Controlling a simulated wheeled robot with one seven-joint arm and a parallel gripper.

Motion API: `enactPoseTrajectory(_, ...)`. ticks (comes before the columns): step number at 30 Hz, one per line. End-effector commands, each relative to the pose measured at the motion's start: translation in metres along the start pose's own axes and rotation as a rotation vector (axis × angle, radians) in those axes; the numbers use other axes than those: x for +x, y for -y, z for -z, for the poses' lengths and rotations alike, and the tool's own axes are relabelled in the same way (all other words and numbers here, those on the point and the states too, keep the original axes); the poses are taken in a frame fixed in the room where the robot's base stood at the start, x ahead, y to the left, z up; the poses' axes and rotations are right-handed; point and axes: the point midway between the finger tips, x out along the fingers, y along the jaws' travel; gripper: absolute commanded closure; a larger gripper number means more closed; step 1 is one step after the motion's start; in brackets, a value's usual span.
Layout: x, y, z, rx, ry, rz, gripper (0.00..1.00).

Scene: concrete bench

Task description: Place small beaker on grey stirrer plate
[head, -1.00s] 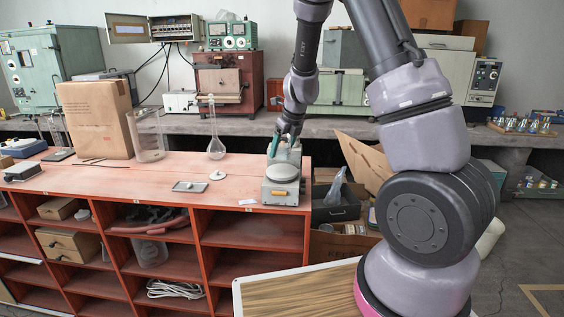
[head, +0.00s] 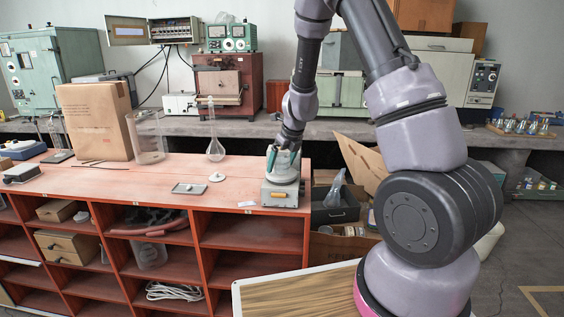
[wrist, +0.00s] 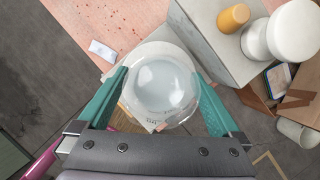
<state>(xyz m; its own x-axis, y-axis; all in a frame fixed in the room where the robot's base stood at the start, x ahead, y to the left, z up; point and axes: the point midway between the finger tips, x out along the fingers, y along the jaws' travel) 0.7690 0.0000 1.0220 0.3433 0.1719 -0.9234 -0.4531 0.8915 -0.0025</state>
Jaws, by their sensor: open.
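The grey stirrer plate (head: 279,196) is a boxy unit with an orange mark on its front, near the right end of the red bench. My gripper (head: 283,162) points down over its top, with teal fingers apart. The small beaker (wrist: 160,86) is clear glass and sits between the two open fingers in the wrist view, one finger along each side. In the head view the beaker (head: 284,172) shows over the stirrer's top. I cannot tell whether its base touches the plate. The stirrer's grey body (wrist: 212,42) shows beyond the beaker in the wrist view.
On the red bench (head: 120,179) are a small grey tray (head: 189,188), a white round piece (head: 217,177), a round-bottomed flask (head: 215,148), a large beaker (head: 149,140) and a cardboard box (head: 97,121). The bench's right edge is close to the stirrer. Cartons stand beyond it.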

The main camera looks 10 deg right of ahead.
Motion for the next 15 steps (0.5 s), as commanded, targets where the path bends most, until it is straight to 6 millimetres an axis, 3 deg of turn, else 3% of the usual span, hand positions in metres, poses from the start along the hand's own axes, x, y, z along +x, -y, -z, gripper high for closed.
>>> enactPoseTrajectory(5, -0.013, 0.0, -0.002, -0.003, 0.003, 0.002, 0.0)
enactPoseTrajectory(15, -0.084, -0.001, -0.002, -0.005, 0.004, 0.0, 0.0)
